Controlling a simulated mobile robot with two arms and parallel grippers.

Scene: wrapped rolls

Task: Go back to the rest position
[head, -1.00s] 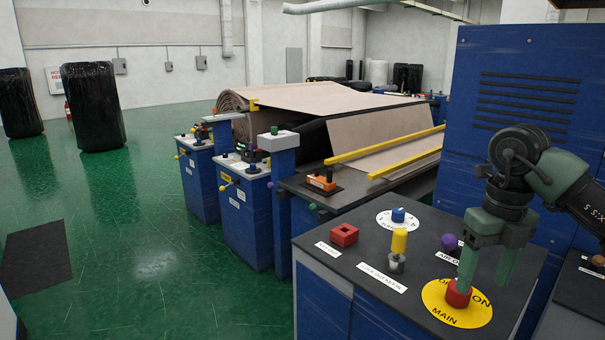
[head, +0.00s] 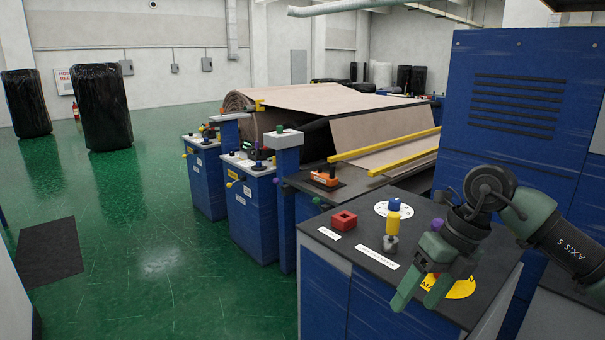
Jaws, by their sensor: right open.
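My right gripper (head: 418,303) is open and empty in the lower right of the head view. Its green fingers point down and left, over the front part of the dark console top (head: 345,262). Behind the fingers, the yellow round label (head: 462,287) is partly covered. A bit of the red button (head: 436,276) shows between the fingers, mostly hidden. My left gripper is not in view.
On the console are a red square block (head: 343,221), a yellow-topped switch (head: 393,222) and a blue knob (head: 395,204). A tall blue cabinet (head: 520,125) stands behind my right arm. Black wrapped rolls (head: 101,108) stand at the left back. Green floor at left is open.

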